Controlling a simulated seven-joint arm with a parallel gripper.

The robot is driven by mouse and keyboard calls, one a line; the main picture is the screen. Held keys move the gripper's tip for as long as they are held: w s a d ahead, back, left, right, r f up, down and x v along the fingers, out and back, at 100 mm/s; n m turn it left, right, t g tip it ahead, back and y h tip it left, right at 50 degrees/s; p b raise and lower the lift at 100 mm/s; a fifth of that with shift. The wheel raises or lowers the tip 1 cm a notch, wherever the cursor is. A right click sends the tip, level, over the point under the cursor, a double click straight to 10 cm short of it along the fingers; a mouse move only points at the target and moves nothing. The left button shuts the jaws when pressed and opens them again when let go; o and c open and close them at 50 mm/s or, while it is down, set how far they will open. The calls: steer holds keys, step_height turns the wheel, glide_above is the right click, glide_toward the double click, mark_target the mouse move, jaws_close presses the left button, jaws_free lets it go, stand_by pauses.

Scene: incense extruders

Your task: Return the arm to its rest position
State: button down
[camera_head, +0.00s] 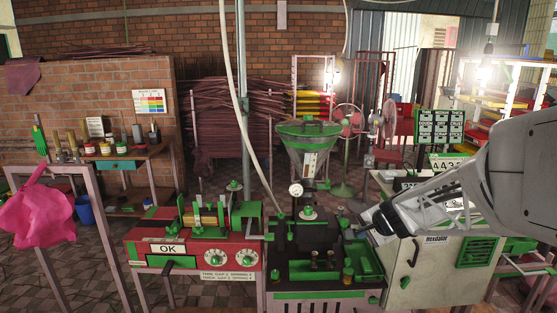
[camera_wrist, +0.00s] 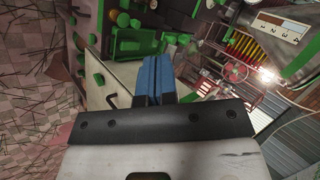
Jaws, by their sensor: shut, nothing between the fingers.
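My arm reaches in from the right edge of the head view. My gripper (camera_head: 368,222) is at its left end, in front of the upper part of the pale Hexdalur cabinet (camera_head: 440,280) and just right of the dark extruder machine (camera_head: 318,236). In the wrist view my gripper (camera_wrist: 154,62) shows two blue fingers side by side, shut with nothing between them. The pale cabinet (camera_wrist: 108,88) and a green tray (camera_wrist: 135,42) show beyond the fingers. Whether the fingertips touch anything cannot be told.
A green-rimmed funnel (camera_head: 309,140) rises above the extruder. A red gauge box (camera_head: 190,250) marked OK stands left of it. A pink bag (camera_head: 38,212) hangs at far left. A pale pole (camera_head: 243,100) stands behind. Floor shows between the left bench and the gauge box.

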steer(key=s+a+r+n+g, duration=0.2)
steer(key=s+a+r+n, duration=0.15)
steer(key=s, duration=0.55)
steer(key=s+a+r+n+g, duration=0.1)
steer(key=s+a+r+n, duration=0.25)
steer(key=s, duration=0.55)
steer(key=s+n+g+h, duration=0.2)
steer(key=s+n+h, duration=0.1)
steer(key=s, duration=1.4)
steer(key=shift+d+r+n+h, duration=0.15)
steer(key=shift+d+n+h, duration=0.25)
steer(key=c, duration=1.8)
jaws_free()
